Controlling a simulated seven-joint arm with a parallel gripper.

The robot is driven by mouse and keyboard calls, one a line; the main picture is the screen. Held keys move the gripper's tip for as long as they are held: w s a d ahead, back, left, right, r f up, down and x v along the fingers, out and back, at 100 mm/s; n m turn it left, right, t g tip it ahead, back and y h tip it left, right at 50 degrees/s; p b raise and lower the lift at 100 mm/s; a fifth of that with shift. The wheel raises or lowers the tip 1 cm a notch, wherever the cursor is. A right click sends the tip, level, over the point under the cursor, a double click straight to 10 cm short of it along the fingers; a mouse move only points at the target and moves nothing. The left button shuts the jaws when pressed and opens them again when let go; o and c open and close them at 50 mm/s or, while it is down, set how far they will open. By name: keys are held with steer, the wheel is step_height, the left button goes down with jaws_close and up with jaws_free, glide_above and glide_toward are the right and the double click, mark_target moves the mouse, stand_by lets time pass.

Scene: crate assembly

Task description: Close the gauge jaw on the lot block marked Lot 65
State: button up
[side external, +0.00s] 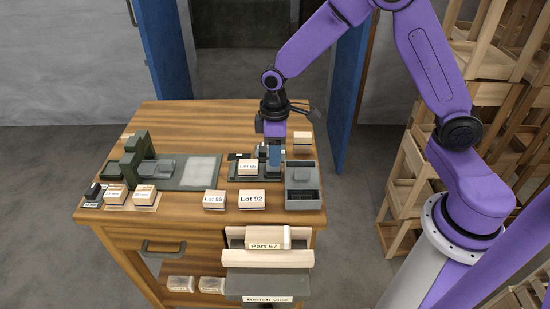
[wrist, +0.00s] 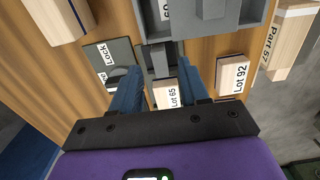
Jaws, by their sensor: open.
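The Lot 65 block (wrist: 165,94) is a pale wooden block with a white label. In the wrist view it shows between and just below my two blue fingers. In the side view a labelled block (side external: 247,167), partly hidden, sits on the dark gauge (side external: 238,178). A grey jaw piece (wrist: 158,60) of the gauge lies near my fingertips in the wrist view. My gripper (side external: 275,162) is open and points down over the right part of the gauge. In the wrist view the open gripper (wrist: 158,70) has its fingers apart; contact with the jaw cannot be told.
Lot 92 (side external: 251,199) and another lot block (side external: 214,200) stand in front of the gauge. A grey bin (side external: 303,204) stands to the right. A dark green press-like fixture (side external: 135,150) is at left. An open drawer below holds Part 57 (side external: 264,245). A Lock-labelled plate (wrist: 103,52) lies beside my finger.

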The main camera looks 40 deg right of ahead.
mark_target(265, 169)
steer(key=shift+f, duration=1.5)
jaws_close()
steer(key=shift+w+a, duration=0.9)
jaws_free()
steer(key=shift+r, duration=0.1)
step_height(265, 169, up, 17)
steer(key=shift+r, duration=0.15)
